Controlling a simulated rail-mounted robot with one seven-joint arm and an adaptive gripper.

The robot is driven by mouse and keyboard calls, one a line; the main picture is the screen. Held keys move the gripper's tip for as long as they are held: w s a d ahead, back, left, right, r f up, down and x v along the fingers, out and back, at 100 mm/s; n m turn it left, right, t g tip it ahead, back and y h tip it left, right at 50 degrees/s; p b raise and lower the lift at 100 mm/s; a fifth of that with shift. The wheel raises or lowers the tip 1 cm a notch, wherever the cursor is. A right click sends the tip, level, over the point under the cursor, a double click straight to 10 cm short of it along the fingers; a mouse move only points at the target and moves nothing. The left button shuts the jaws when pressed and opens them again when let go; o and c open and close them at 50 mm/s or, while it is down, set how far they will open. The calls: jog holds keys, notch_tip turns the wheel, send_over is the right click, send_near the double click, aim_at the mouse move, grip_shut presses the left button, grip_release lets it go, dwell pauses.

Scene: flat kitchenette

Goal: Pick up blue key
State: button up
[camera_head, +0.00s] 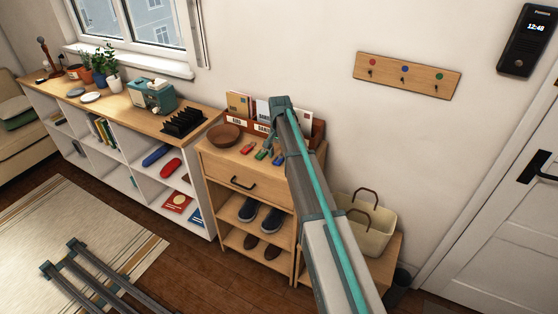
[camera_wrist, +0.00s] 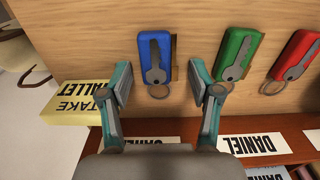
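The blue key (camera_wrist: 155,60), a grey key on a blue tag with a ring, lies flat on the wooden cabinet top. In the wrist view it is just beyond my gripper (camera_wrist: 163,88), whose two fingers are apart with nothing between the tips but the key's ring end (camera_wrist: 158,91) seen below or near them. In the head view my gripper (camera_head: 268,142) is over the cabinet top, and my arm hides part of the area. The green key (camera_wrist: 238,55) and red key (camera_wrist: 294,62) lie in a row to the right in the wrist view.
A letter rack (camera_wrist: 185,140) with name labels stands close to my gripper. A yellow note (camera_wrist: 75,103) is at the left in the wrist view. A brown bowl (camera_head: 224,134) stands on the cabinet.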

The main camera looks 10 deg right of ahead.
jog(key=c, duration=1)
jog(key=shift+r, duration=0.2)
jog(key=shift+r, duration=0.55)
jog(key=s+r+b, duration=0.4)
jog(key=s+r, duration=0.7)
jog(key=s, duration=0.3)
jog(key=shift+r+b, duration=0.3)
jog(key=shift+b, duration=0.1)
